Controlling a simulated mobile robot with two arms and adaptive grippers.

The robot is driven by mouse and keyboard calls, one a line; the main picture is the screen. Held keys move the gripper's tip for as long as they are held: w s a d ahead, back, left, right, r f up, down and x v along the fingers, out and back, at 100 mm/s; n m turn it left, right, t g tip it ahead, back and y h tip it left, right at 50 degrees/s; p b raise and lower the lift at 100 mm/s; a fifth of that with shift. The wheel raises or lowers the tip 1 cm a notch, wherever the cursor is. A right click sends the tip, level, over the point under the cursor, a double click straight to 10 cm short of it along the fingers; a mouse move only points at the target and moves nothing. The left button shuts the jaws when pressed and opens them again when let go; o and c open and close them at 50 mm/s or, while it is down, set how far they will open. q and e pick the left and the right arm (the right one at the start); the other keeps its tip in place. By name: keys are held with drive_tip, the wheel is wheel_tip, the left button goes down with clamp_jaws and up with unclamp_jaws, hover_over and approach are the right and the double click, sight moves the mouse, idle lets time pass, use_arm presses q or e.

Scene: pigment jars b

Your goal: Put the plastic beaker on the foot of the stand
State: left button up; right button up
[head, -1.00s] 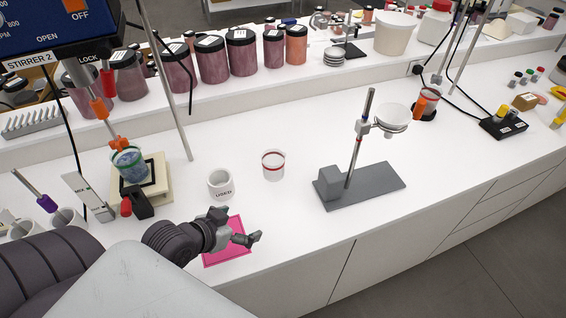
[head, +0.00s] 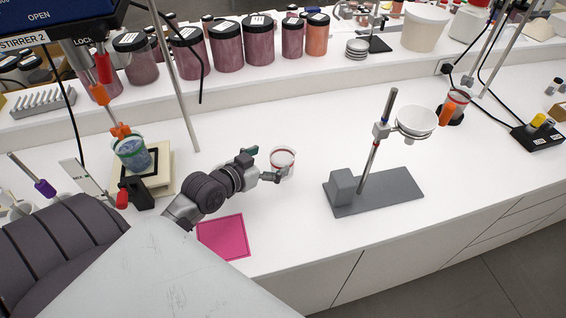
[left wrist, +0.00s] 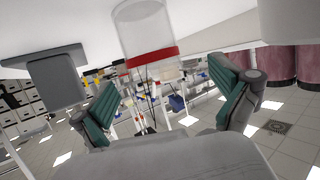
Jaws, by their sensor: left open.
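The plastic beaker (head: 284,158), clear with a red band, stands upright on the white bench in the head view. My left gripper (head: 266,163) is open beside it, its fingertips reaching the beaker's left side. In the left wrist view the beaker (left wrist: 145,32) shows between and beyond the open fingers of my left gripper (left wrist: 163,80). I cannot tell whether a finger touches it. The stand's grey foot (head: 400,189) lies to the right of the beaker, with a block on its left end and a white bowl (head: 416,120) held above it. My right gripper is not in view.
A pink mat (head: 224,238) lies near the front edge. A beaker with blue contents (head: 133,154) stands at the stirrer on the left. Large pigment jars line the back shelf. The bench between beaker and stand foot is clear.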

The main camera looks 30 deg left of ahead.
sight(289, 153)
use_arm(q)
drive_tip(key=shift+w+d, duration=0.2)
drive_tip(key=shift+w, duration=0.15)
drive_tip(key=p+x, duration=0.1)
drive_tip(key=x, duration=0.2)
drive_tip(key=shift+w+d+f, duration=0.1)
drive_tip(key=shift+d+f, duration=0.1)
drive_tip(key=shift+w+f, duration=0.25)
drive_tip(key=shift+w, duration=0.15)
drive_tip(key=shift+s, duration=0.15)
drive_tip(key=shift+c, duration=1.7)
drive_tip(key=c, duration=0.7)
